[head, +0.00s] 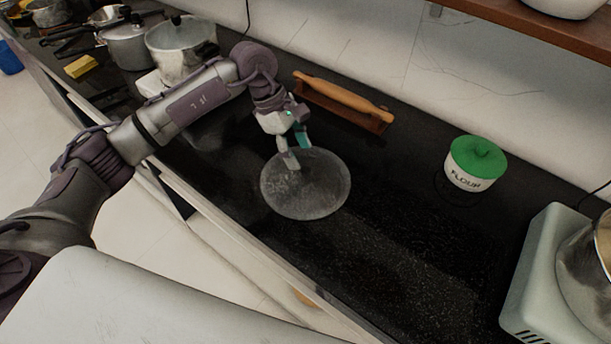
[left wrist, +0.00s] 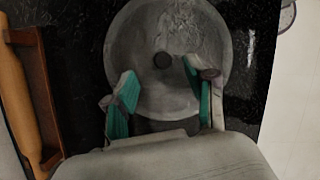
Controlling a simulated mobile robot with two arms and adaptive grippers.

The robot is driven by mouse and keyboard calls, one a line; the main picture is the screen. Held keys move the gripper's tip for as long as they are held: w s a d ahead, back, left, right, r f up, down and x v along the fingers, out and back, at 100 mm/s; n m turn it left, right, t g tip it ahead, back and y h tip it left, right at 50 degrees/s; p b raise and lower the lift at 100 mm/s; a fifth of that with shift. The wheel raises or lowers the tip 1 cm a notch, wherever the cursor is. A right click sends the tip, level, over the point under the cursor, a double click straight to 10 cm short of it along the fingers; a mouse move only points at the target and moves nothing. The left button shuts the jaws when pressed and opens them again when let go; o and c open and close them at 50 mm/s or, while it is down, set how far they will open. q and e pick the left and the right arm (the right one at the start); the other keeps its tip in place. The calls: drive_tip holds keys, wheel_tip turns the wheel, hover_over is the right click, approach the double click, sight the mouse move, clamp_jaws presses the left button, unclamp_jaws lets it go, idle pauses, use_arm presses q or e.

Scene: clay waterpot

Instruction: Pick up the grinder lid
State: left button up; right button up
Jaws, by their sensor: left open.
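The grinder lid looks to be the round grey disc (head: 318,190) lying on the black counter in the middle of the head view. In the left wrist view the disc (left wrist: 150,38) fills the upper middle, with a small dark round spot or knob at its centre. My left gripper (head: 295,156) is over the disc's far left part, fingers pointing down. In the left wrist view its two teal-padded fingers (left wrist: 158,90) are apart, on either side below the dark centre, with nothing between them. I cannot tell whether the fingertips touch the disc. My right gripper is not in view.
A rolling pin on a wooden stand (head: 343,101) lies behind the disc. A green-lidded flour jar (head: 474,165) stands to the right. A white appliance (head: 540,285) is at the right edge, and metal pots (head: 180,48) are at the upper left. The counter right of the disc is clear.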

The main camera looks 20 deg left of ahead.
sight(305, 169)
use_arm(q)
drive_tip(key=shift+s+d+f, duration=0.1)
drive_tip(key=shift+d+f, duration=0.05)
drive_tip(key=shift+f, duration=0.25)
drive_tip(key=p+x, duration=0.1)
drive_tip(key=x, duration=0.2)
drive_tip(key=shift+s+f, duration=0.1)
drive_tip(key=shift+f, duration=0.2)
drive_tip(key=shift+d+f+p, duration=0.1)
drive_tip(key=shift+f+p, duration=0.2)
drive_tip(key=shift+f, duration=0.05)
clamp_jaws()
